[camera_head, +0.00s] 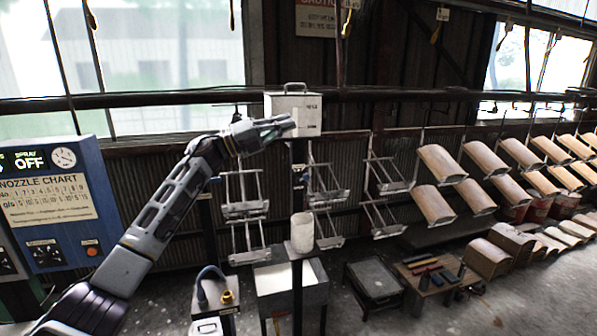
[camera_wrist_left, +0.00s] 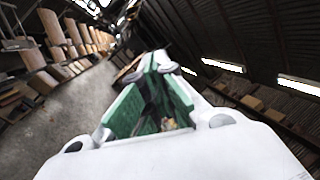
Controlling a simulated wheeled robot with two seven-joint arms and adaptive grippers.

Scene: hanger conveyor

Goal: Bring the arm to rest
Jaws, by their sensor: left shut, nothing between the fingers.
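My left arm (camera_head: 160,215) comes in from the lower left and reaches up and to the right. Its gripper (camera_head: 290,123) is shut and empty, raised in front of the white metal box (camera_head: 305,112) with a handle on top. I cannot tell whether it touches the box. In the left wrist view my left gripper (camera_wrist_left: 165,95) shows its green finger pads with nothing held between them. My right gripper is not in view.
Empty hanger racks (camera_head: 243,195) hang beside and below the gripper. Curved tan panels (camera_head: 433,204) hang on racks to the right. A blue control panel (camera_head: 50,190) stands at left. A pale cylinder (camera_head: 302,232) stands on a post below. A low table (camera_head: 433,275) holds small tools.

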